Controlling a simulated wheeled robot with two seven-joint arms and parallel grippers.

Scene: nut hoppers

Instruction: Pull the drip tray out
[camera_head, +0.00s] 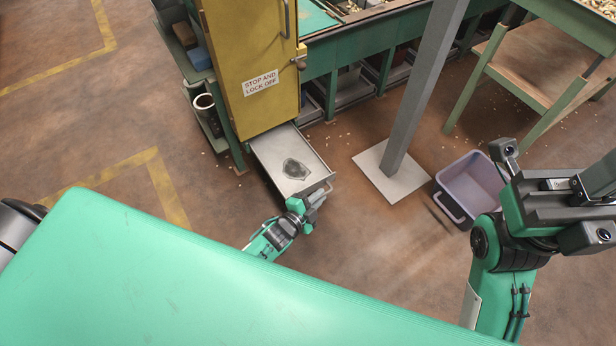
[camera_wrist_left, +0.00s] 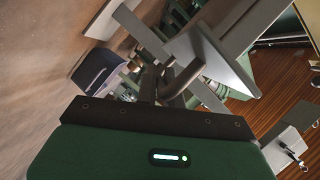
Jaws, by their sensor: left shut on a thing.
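The drip tray (camera_head: 272,155) is a shallow grey metal tray sticking out of the foot of the yellow cabinet, with a dark wet patch on its floor. It has a bar handle (camera_head: 330,186) on its front. My left gripper (camera_head: 314,200) is at that front and shut on the handle. In the left wrist view, the gripper's dark fingers (camera_wrist_left: 163,88) meet the handle beside the tray's grey front (camera_wrist_left: 208,62). The tray's back end is hidden inside the cabinet. My right gripper (camera_head: 560,190) is raised at the right, away from the tray; its fingertips do not show clearly.
The yellow cabinet (camera_head: 240,45) bears a "STOP AND LOCK OFF" sign. A grey post (camera_head: 420,90) on a pale base plate (camera_head: 372,165) stands right of the tray. A lilac bin (camera_head: 472,178) is further right. Floor in front of the tray is open, with scattered bits.

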